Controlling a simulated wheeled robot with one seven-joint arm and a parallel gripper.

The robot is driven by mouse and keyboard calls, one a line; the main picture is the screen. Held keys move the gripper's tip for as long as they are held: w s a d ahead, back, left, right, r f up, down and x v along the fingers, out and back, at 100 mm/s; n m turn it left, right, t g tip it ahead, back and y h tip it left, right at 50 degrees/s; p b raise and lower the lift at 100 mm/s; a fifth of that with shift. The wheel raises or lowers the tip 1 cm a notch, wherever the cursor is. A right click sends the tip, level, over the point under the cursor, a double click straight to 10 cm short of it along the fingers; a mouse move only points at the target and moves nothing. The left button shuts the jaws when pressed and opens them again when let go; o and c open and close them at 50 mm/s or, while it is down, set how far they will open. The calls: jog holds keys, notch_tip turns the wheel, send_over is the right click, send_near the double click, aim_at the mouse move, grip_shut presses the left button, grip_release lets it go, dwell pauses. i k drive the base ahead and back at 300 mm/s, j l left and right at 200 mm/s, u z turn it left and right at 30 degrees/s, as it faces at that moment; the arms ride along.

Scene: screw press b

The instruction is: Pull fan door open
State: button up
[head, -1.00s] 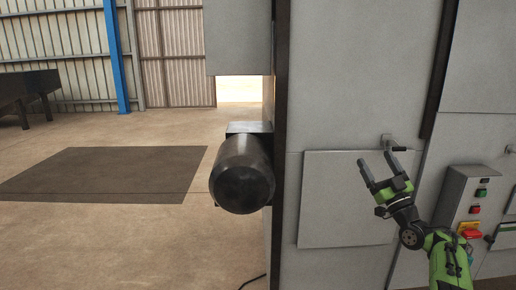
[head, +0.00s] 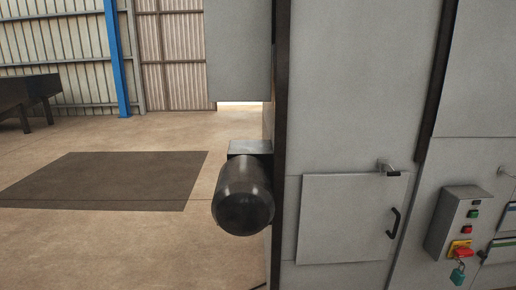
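The fan door appears to be the square grey panel (head: 345,225) low on the press front in the head view. It looks shut, flush with the machine face. A black bow handle (head: 393,222) sits on its right side. A small metal latch or lever (head: 388,168) sits at its upper right edge. My gripper is not in view, so I cannot see its state or its distance from the handle.
A control box (head: 459,222) with buttons, a red-yellow switch and a teal padlock (head: 458,274) stands right of the door. A dark cylindrical motor (head: 244,195) sticks out at the left. Open floor with a dark mat (head: 105,180) lies farther left.

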aim_at(350, 217)
jog(key=i+l, duration=0.2)
jog(key=i, duration=0.35)
jog(key=i+l, duration=0.15)
jog(key=i, duration=0.35)
